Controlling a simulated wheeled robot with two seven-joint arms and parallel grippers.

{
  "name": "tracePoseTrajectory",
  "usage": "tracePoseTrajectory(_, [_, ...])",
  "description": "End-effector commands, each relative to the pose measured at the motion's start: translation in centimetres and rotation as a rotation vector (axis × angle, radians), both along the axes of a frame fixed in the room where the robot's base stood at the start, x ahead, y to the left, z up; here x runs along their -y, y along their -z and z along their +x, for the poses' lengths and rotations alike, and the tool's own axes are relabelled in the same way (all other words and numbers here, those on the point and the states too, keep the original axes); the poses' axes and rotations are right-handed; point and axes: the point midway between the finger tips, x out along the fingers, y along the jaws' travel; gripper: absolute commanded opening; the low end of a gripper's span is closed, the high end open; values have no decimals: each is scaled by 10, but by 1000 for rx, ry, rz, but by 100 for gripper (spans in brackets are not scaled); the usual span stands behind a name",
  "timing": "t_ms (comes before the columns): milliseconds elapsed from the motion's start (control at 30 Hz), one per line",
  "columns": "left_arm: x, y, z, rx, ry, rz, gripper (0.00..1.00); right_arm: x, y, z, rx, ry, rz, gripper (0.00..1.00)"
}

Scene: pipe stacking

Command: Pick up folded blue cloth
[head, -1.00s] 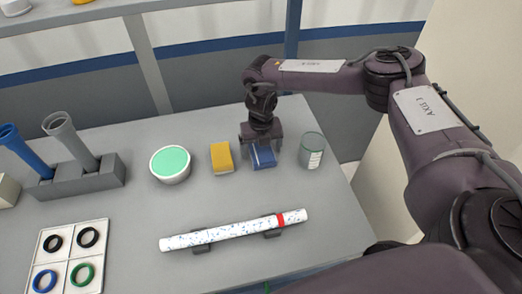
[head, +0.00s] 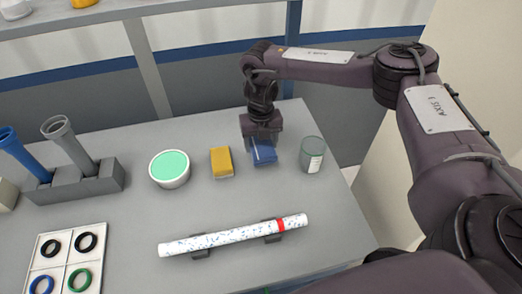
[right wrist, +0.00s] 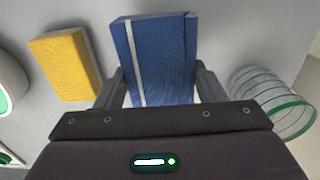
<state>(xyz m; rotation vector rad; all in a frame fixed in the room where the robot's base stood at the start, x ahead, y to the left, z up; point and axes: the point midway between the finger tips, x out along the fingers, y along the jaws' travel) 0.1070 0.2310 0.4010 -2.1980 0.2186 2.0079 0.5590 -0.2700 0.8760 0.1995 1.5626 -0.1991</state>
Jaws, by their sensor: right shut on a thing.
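The folded blue cloth (head: 264,154) is at the back right of the grey table in the head view. In the right wrist view the blue cloth (right wrist: 160,60) has a pale stripe near its left edge. My right gripper (head: 263,142) is above it, with one finger on each side, and is shut on it. In the wrist view my right gripper (right wrist: 160,88) shows its fingers against the cloth's sides. Whether the cloth touches the table is hard to tell. My left gripper is not in view.
Further left are a green-topped bowl (head: 170,168), a grey holder with pipes (head: 80,185) and a ring tray (head: 65,258). A speckled pipe (head: 230,236) lies in front.

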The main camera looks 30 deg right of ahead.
Motion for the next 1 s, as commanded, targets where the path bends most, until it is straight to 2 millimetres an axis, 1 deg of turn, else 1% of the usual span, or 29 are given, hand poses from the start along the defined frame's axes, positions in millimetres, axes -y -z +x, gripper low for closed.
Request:
tracePoseTrajectory(33, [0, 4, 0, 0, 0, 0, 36, 0, -12, 1, 6, 1, 2, 40])
tracePoseTrajectory(167, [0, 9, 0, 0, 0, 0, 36, 0, -47, 1, 7, 0, 2, 40])
tracePoseTrajectory(200, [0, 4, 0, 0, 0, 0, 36, 0, -62, 2, 7, -1, -1, 40])
tracePoseTrajectory(267, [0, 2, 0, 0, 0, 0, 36, 0, -79, 2, 8, 0, -1, 40])
tracePoseTrajectory(300, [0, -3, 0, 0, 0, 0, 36, 0, -91, 2, 8, -2, -2, 40])
tracePoseTrajectory(400, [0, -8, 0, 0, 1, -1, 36, 0, -113, 1, 7, -2, -3, 40])
tracePoseTrajectory(500, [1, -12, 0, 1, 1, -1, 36, 0, -130, 1, 5, -1, -2, 40])
tracePoseTrajectory(600, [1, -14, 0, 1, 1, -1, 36, 0, -143, 1, 4, -1, -2, 40])
tracePoseTrajectory(733, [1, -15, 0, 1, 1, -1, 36, 0, -153, 0, 2, -1, -1, 40])
tracePoseTrajectory(1000, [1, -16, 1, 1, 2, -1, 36, 0, -157, 0, 0, 0, 0, 40])
